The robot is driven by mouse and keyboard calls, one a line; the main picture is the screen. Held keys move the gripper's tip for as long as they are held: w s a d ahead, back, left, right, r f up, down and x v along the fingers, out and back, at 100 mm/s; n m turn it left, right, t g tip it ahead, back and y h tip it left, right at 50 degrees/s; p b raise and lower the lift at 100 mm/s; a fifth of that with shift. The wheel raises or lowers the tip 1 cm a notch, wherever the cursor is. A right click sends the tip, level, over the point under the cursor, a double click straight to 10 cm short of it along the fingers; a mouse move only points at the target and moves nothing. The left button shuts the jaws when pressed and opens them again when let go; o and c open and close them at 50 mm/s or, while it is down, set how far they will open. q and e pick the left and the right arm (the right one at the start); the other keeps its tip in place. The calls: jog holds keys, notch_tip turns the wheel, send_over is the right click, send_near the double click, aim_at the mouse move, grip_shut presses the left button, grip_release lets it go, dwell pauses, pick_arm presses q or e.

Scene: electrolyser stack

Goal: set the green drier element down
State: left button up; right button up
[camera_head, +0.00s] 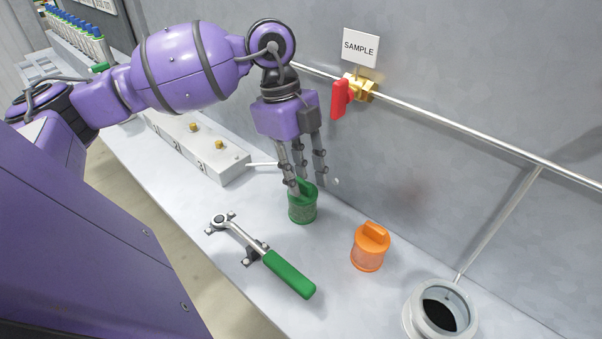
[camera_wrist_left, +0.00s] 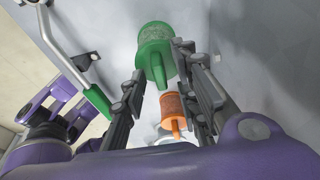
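The green drier element (camera_head: 302,206) is a short cylinder with a grip bar on top. It appears to stand upright on the grey bench (camera_head: 335,290) by the wall. My left gripper (camera_head: 301,181) points down over it from above. In the left wrist view the green element (camera_wrist_left: 156,45) shows beyond the fingers, its grip bar between them. The fingers of my left gripper (camera_wrist_left: 160,75) are spread, with gaps beside the bar, and look open. Part of the bar is hidden by fingers in the head view. My right gripper is in neither view.
An orange element (camera_head: 370,248) stands to the right of the green one. A round grey housing with an open mouth (camera_head: 412,318) is further right. A green-handled ratchet (camera_head: 262,256) lies in front. A red-handled valve (camera_head: 341,98) with a SAMPLE sign and pipe is on the wall.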

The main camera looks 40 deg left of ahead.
pick_arm(q)
jog(key=v, duration=1.2)
